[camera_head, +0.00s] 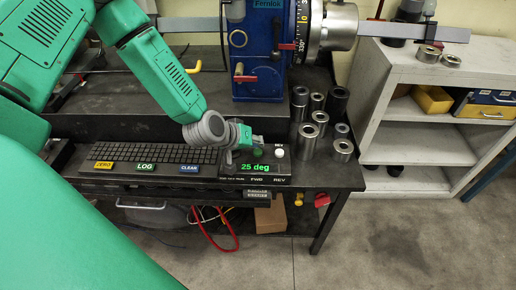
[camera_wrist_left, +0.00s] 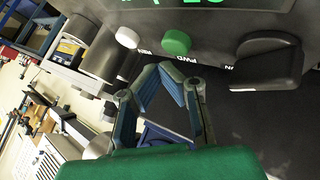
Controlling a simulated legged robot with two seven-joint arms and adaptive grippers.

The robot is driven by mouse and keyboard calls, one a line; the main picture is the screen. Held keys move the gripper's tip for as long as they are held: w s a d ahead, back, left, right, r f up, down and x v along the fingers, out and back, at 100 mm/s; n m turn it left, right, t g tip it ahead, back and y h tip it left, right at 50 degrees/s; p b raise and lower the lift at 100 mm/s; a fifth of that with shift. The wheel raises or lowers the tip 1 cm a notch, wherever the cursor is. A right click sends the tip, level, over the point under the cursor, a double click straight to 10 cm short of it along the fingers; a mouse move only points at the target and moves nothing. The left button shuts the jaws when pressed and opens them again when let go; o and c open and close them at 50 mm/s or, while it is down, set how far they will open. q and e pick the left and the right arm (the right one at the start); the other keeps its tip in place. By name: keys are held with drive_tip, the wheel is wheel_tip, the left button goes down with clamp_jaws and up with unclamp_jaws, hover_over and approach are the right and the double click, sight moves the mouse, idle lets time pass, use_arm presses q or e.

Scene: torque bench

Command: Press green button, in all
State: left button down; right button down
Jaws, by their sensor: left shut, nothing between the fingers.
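The green button (camera_wrist_left: 176,42) is round and sits on a dark panel in the left wrist view, between a white button (camera_wrist_left: 127,37) and a black knob (camera_wrist_left: 270,58). The label FWD is beside it. My left gripper (camera_wrist_left: 160,73) is shut and empty, its fingertips close to the green button; I cannot tell whether they touch it. In the head view my left gripper (camera_head: 245,138) is over the control box (camera_head: 226,171), whose display (camera_head: 255,167) reads 25 deg. The white button also shows there (camera_head: 280,153). My right gripper is not in view.
A keyboard (camera_head: 150,154) lies left of the control box. Several metal sockets (camera_head: 311,130) stand to its right. A blue torque machine (camera_head: 262,55) rises behind. A grey shelf (camera_head: 415,75) with yellow and blue bins is at the right.

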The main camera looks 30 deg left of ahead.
sight(257, 152)
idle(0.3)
use_arm(q)
wheel_tip(257, 152, up, 5)
drive_tip(key=p, duration=0.4)
drive_tip(key=shift+r, duration=0.1)
idle(0.6)
drive_tip(key=shift+s+f, duration=0.1)
drive_tip(key=shift+f, duration=0.1)
drive_tip(key=s+d+f+m+g, duration=0.1)
drive_tip(key=s+d+f+g, duration=0.1)
drive_tip(key=s+f, duration=0.35)
drive_tip(key=s+d+f+m+g, duration=0.1)
drive_tip(key=s+d+f+g, duration=0.15)
drive_tip(key=s, duration=0.55)
drive_tip(key=s+a+f+m+g+y+b, duration=0.1)
drive_tip(key=s+m+g, duration=0.1)
drive_tip(key=s, duration=0.7)
drive_tip(key=s+a+f+m+g+y, duration=0.1)
drive_tip(key=s+f+g+y, duration=0.1)
drive_tip(key=s, duration=0.8)
wheel_tip(257, 152, down, 10)
drive_tip(key=w+d+m+b, duration=0.1)
drive_tip(key=w+b, duration=0.2)
drive_tip(key=b, duration=0.8)
drive_tip(key=shift+f, duration=0.25)
